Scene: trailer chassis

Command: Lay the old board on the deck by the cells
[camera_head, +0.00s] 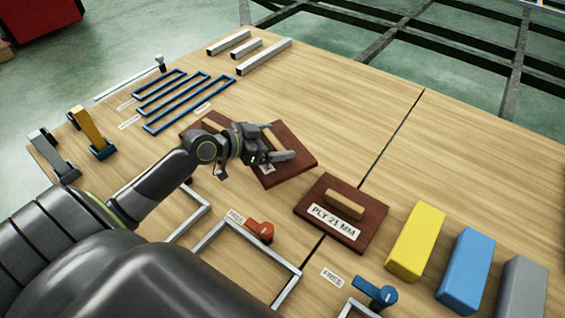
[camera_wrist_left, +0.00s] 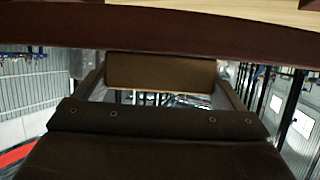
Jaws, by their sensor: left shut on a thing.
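My left gripper (camera_head: 258,160) is shut on the wooden handle of a dark red-brown board (camera_head: 295,160). In the wrist view the handle (camera_wrist_left: 160,72) sits between the fingers, with the dark board (camera_wrist_left: 160,28) across the top. The board's white label is mostly hidden by the gripper. Whether the board touches the deck (camera_head: 330,110) I cannot tell. Another red-brown piece with a wooden handle (camera_head: 213,121) shows behind my wrist, mostly hidden. A board marked PLY 21 MM (camera_head: 368,232) lies on the deck to the right. My right gripper is not in view.
Grey frames (camera_head: 283,292) with FREE labels, a red lever (camera_head: 260,230) and a blue lever (camera_head: 377,292) are at the front. Yellow (camera_head: 415,242), blue (camera_head: 466,268) and grey (camera_head: 520,285) blocks stand at right. Blue frames (camera_head: 190,105) lie at left. The far middle deck is clear.

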